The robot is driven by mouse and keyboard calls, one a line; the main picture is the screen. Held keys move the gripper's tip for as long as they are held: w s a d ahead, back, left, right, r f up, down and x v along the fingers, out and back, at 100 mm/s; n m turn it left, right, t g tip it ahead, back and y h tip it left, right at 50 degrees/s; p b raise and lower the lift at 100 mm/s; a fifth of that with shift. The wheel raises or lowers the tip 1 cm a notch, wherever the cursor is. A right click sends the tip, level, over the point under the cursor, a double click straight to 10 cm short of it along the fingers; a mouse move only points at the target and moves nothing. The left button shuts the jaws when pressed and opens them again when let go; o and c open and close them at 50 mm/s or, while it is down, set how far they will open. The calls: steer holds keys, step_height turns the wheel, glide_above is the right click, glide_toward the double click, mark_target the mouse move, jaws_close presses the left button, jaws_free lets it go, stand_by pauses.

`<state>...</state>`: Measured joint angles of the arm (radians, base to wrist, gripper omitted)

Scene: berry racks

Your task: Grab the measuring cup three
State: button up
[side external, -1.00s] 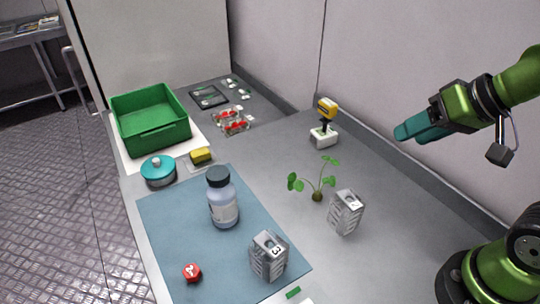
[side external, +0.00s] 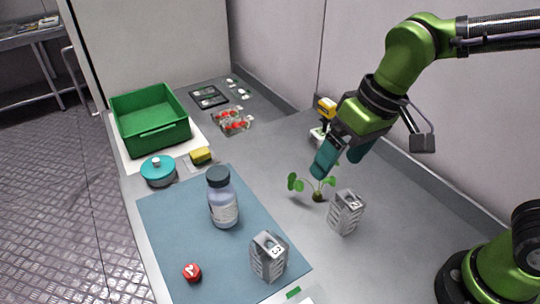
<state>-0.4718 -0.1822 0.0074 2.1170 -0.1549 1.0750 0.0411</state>
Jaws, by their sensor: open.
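The grey metal block-shaped measuring cup marked 3 (side external: 268,257) stands upright on the front right part of the blue mat (side external: 170,222). A similar grey cup (side external: 345,213), with a mark that looks like a 2, stands to its right on the bare bench. My gripper (side external: 340,163), with teal fingers, is open and empty. It hangs in the air above the small green plant, up and to the right of the cup marked 3 and apart from it.
A white bottle with a dark cap (side external: 222,200) stands on the mat, with a red die-like piece (side external: 192,272) near the front. A seedling (side external: 316,190) stands behind the second cup. A green crate (side external: 150,122), teal lidded pot (side external: 158,170) and yellow sponge (side external: 201,155) are at the left.

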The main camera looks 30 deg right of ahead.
steer(key=n+g+h, duration=0.2)
glide_toward(269, 252)
step_height(269, 252, up, 3)
steer(key=w+d, duration=0.2)
steer(key=a, duration=0.2)
steer(key=shift+m+h, duration=0.3)
steer(key=shift+m, duration=0.1)
steer(key=f, duration=1)
steer(key=shift+w+d+f, duration=0.1)
steer(key=shift+d+f, duration=0.15)
steer(key=shift+d, duration=0.1)
steer(key=shift+s+a+f, duration=0.1)
steer(key=shift+f, duration=1.25)
steer(key=shift+s+a+f, duration=0.1)
steer(key=shift+s+f, duration=0.05)
steer(key=shift+f, duration=1.25)
steer(key=c, duration=1)
steer(key=shift+r, duration=0.15)
steer(key=shift+c, duration=0.3)
